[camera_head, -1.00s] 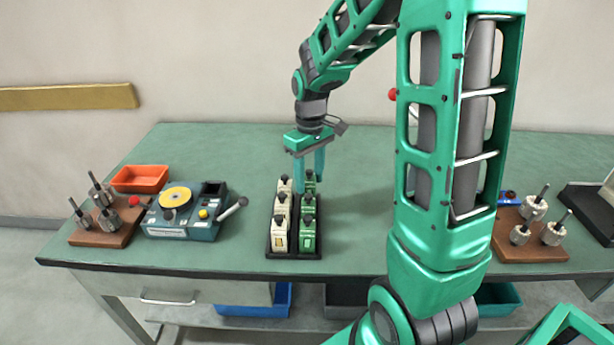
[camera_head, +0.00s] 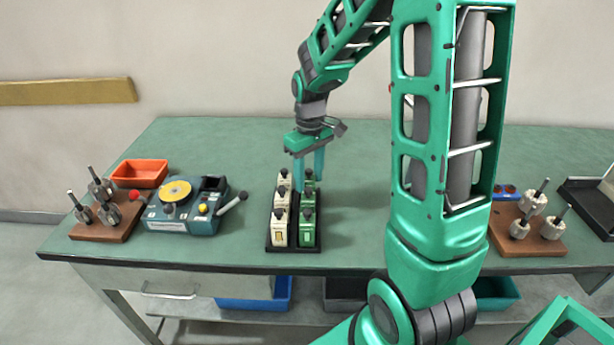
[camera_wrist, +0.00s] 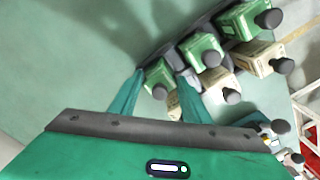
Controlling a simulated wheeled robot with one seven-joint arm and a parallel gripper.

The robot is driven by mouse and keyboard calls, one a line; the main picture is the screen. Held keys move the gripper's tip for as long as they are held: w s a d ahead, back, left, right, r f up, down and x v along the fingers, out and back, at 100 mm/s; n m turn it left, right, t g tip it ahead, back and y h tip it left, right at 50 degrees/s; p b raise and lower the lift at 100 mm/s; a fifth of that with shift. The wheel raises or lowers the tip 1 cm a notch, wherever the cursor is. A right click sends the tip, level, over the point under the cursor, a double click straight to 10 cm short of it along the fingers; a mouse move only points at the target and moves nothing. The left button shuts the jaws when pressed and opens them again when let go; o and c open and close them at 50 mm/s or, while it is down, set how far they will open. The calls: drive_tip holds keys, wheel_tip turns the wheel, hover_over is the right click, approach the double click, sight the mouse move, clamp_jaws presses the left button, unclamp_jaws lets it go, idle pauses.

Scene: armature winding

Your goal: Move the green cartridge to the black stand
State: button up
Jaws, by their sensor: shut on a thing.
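Green cartridges with black knobs stand in a row in a black rack (camera_head: 294,248), beside a row of cream cartridges (camera_head: 279,233). The nearest green cartridge (camera_head: 308,231) is clear of my gripper. My gripper (camera_head: 309,178) points down at the far end of the green row, with its fingers shut on the far green cartridge. In the wrist view this green cartridge (camera_wrist: 159,76) shows between the fingers, in line with the other green ones; its lower part is hidden. It appears to be still in the rack. I cannot tell which object is the black stand.
A blue-grey machine (camera_head: 180,226) with a yellow disc, a black box and a lever stands left of the rack. An orange tray (camera_head: 140,174) and a brown block (camera_head: 105,232) with metal parts are further left. Another brown block (camera_head: 530,247) and a black tray (camera_head: 590,215) are at the right.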

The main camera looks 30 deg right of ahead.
drive_tip(key=o, duration=1.2)
drive_tip(key=shift+r, duration=2.25)
wheel_tip(320, 180, up, 11)
